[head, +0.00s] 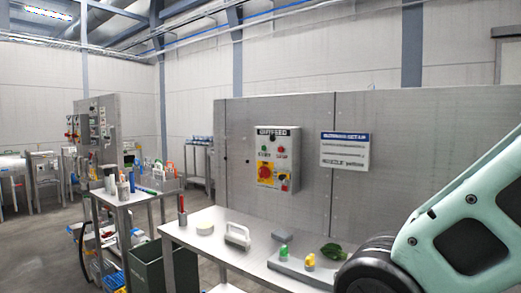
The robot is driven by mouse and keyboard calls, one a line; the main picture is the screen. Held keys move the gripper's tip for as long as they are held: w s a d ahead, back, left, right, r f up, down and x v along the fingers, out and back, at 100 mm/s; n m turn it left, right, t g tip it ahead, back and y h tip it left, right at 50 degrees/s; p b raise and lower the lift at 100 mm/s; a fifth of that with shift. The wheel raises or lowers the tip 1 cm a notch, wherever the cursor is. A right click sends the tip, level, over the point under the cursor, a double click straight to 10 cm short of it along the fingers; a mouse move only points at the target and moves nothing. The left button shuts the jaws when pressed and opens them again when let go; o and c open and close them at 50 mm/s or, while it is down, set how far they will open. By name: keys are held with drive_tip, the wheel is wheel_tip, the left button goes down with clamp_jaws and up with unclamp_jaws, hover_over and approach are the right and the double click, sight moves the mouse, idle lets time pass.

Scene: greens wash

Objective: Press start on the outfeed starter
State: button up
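The outfeed starter (292,137) is a grey box on a tall metal panel (235,150) behind the bench, with "OUTFEED" lettering along its top. It carries a green button (264,150) on the left and a red button (281,150) on the right, each above a small label. Below them is a red and yellow rotary switch (266,171). A small red and yellow item (285,182) is at its lower right and is too small to make out. My mint-green arm is at the right edge, apart from the starter in the picture. My gripper is not in view.
A metal bench (200,243) stands before the panel. On it are a white handled item (237,235), a pale round item (205,228), a grey tray (300,275) and a dark green leafy item (333,251). A sign (345,150) is right of the starter. A cart (128,205) stands left.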

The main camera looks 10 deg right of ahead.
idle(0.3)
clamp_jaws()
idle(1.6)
